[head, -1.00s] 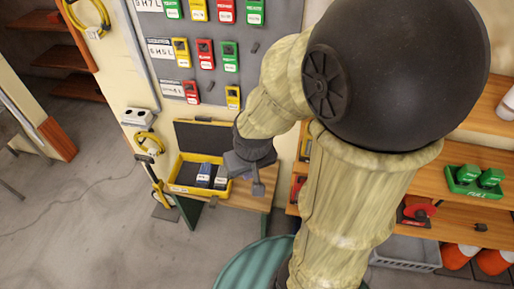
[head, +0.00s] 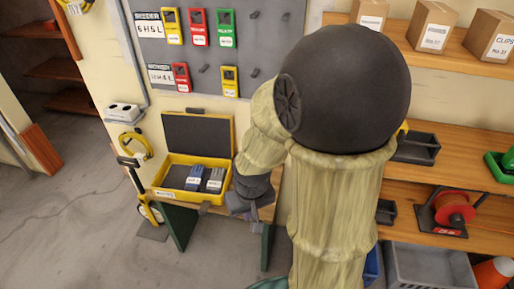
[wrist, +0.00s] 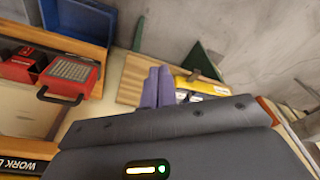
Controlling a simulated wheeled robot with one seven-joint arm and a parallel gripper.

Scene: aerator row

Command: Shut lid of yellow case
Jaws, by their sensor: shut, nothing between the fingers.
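The yellow case (head: 188,199) sits on a small wooden bench in the head view, left of my arm. Its lid (head: 197,134) stands up at the back, open, with a dark inner face and yellow rim. A blue item (head: 195,174) and a grey item (head: 215,180) lie inside. My gripper (head: 254,213) is just right of the case, low beside its right end; contact cannot be told. In the wrist view my gripper (wrist: 158,72) shows two purple fingers together, holding nothing. Part of the yellow case (wrist: 198,84) shows just right of them, partly hidden by my wrist.
A grey board (head: 265,45) with coloured devices hangs above the case. Shelves with a red reel (head: 454,208) and cartons (head: 435,27) stand at right.

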